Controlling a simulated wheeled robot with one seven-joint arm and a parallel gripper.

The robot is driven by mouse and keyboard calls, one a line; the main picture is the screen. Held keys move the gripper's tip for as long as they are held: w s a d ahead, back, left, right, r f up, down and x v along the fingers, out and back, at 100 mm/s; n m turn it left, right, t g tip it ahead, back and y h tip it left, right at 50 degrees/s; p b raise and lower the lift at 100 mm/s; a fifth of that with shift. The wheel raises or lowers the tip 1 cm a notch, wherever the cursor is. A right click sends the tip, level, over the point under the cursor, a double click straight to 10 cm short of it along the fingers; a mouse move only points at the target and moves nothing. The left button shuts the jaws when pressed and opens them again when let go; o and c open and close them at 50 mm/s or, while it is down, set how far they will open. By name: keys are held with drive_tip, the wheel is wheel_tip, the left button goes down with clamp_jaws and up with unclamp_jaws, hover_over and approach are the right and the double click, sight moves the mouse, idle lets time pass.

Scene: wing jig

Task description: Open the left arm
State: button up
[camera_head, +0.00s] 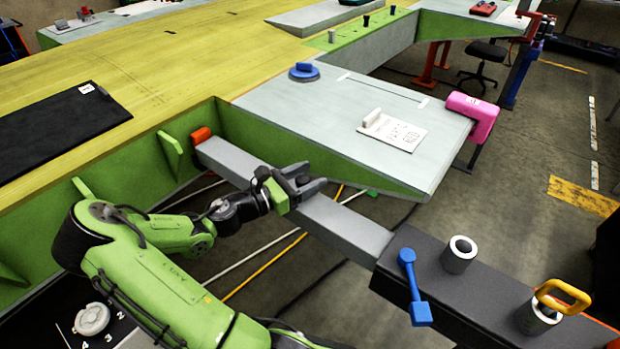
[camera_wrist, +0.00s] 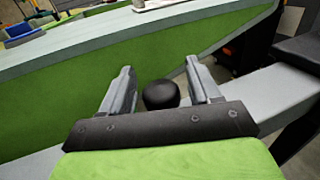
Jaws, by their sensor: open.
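A long grey beam (camera_head: 345,225), likely the jig's arm, runs from an orange end piece (camera_head: 201,135) at the green wing jig (camera_head: 265,140) to a dark block (camera_head: 450,300) at the lower right. The beam also shows in the wrist view (camera_wrist: 265,95). My gripper (camera_head: 310,180) is over the middle of the beam with its jaws apart. In the wrist view, a round black knob (camera_wrist: 161,95) shows between the two fingers of my gripper (camera_wrist: 160,72), with gaps on both sides. Whether the knob is fixed to the beam is hidden.
The dark block carries a blue lever (camera_head: 408,270), a grey cylinder (camera_head: 459,254) and another with a yellow handle (camera_head: 565,293). A grey tabletop (camera_head: 330,110) with a green side lies just beyond the beam. Hoses and cables cross the floor below. A pink block (camera_head: 472,117) sits at the tabletop's corner.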

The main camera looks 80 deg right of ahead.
drive_tip(key=shift+s+d, duration=0.25)
drive_tip(key=shift+d, duration=0.05)
clamp_jaws()
idle(0.3)
